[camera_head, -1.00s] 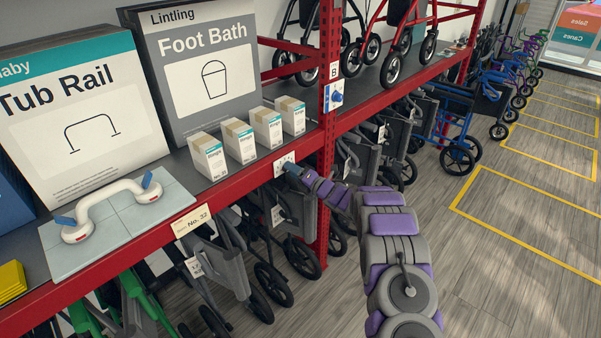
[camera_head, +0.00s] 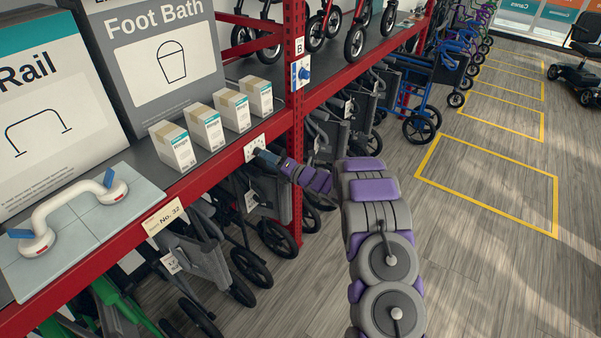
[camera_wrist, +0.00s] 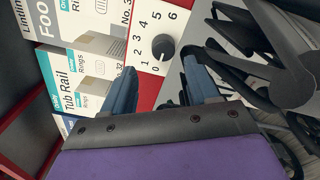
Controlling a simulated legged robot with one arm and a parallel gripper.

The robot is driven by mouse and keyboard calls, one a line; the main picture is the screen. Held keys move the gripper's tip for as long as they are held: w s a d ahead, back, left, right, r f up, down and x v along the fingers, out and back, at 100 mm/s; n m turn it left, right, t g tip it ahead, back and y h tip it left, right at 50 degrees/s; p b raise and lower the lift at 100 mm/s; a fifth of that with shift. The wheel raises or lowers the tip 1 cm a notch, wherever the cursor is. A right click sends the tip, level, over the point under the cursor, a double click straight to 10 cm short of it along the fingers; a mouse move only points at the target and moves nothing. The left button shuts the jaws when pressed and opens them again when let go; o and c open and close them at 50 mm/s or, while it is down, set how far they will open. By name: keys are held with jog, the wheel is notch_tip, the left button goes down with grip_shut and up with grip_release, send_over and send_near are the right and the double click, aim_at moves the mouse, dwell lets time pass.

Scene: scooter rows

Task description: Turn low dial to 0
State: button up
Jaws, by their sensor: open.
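The low dial is a dark round knob (camera_wrist: 163,47) on a white plate numbered 0 to 6, in the wrist view. Where its pointer sits is too small to tell surely. In the head view the white plate (camera_head: 254,146) is on the red shelf beam, and my gripper partly covers it. My gripper (camera_wrist: 158,74) is open and empty, with one blue-grey finger on each side just below the knob in the wrist view. It also shows in the head view (camera_head: 262,157), close to the plate. I cannot tell whether the fingers touch anything.
A blue dial (camera_head: 304,73) sits higher on the red post (camera_head: 293,125). Small boxes (camera_head: 203,127) and a white tub rail (camera_head: 70,210) stand on the shelf above the beam. Folded wheelchairs (camera_head: 257,213) are below.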

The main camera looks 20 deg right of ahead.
jog(key=shift+p+v, duration=0.7)
jog(key=shift+v, duration=6.45)
jog(key=s+d+r+m+g+h, duration=0.35)
jog(key=d+r+m+h, duration=0.55)
jog(key=r+m+h, duration=0.3)
jog(key=s+a+r+m+g, duration=0.1)
jog(key=s+a+m+g, duration=0.3)
jog(key=s, duration=1.1)
jog(key=s+a+r+m+g+y, duration=0.1)
jog(key=s+a+m+g, duration=0.3)
jog(key=s, duration=1.2)
jog(key=s+a+r+m+g, duration=0.2)
jog(key=s+a+m+g, duration=0.3)
jog(key=s+a+m, duration=0.5)
jog(key=s+a, duration=0.1)
jog(key=s, duration=0.5)
jog(key=shift+a+r+m, duration=0.15)
jog(key=shift+r+m, duration=0.15)
